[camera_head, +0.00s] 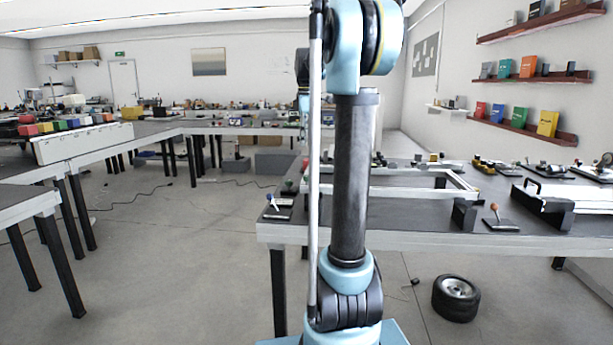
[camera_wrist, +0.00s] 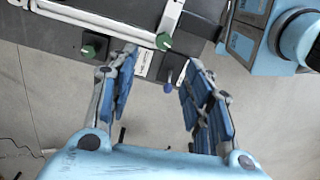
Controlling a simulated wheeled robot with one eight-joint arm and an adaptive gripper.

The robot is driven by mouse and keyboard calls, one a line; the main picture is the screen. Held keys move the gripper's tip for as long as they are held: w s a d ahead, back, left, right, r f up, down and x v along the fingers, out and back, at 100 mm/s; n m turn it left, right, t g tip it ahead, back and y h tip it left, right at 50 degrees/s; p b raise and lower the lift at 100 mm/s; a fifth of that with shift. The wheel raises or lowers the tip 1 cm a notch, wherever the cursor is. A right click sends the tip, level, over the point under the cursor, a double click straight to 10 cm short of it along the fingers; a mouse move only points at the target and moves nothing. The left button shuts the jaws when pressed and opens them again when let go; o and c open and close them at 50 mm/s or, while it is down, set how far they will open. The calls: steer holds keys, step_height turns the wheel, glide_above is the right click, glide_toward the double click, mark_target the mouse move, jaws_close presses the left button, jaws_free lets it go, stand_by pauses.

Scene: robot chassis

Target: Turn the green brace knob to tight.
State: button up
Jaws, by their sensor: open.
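Two green knobs show in the wrist view. One green knob (camera_wrist: 164,41) sits at the corner of the pale frame (camera_wrist: 120,31). The other green knob (camera_wrist: 88,49) sits on a dark mount to its left. I cannot tell which is the brace knob. My gripper (camera_wrist: 160,58) is open and empty, its fingers spread over the table's edge. The corner knob appears between the fingertips, slightly beyond them; no contact is visible. In the head view the pale frame (camera_head: 400,190) lies on the table, partly behind my arm, and my gripper is not visible.
A small blue-tipped lever (camera_wrist: 168,87) stands on a black base near the table's edge, close to the right finger. A white label (camera_wrist: 143,63) lies by the corner. An orange-tipped lever (camera_head: 494,208) stands farther right. A wheel (camera_head: 456,297) lies on the floor.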

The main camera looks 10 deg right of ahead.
mark_target(307, 178)
steer(key=f, duration=1.3)
steer(key=shift+s+d+f, duration=0.1)
steer(key=shift+s+f, duration=0.05)
steer(key=shift+s, duration=0.15)
steer(key=shift+c, duration=0.6)
steer(key=c, duration=0.9)
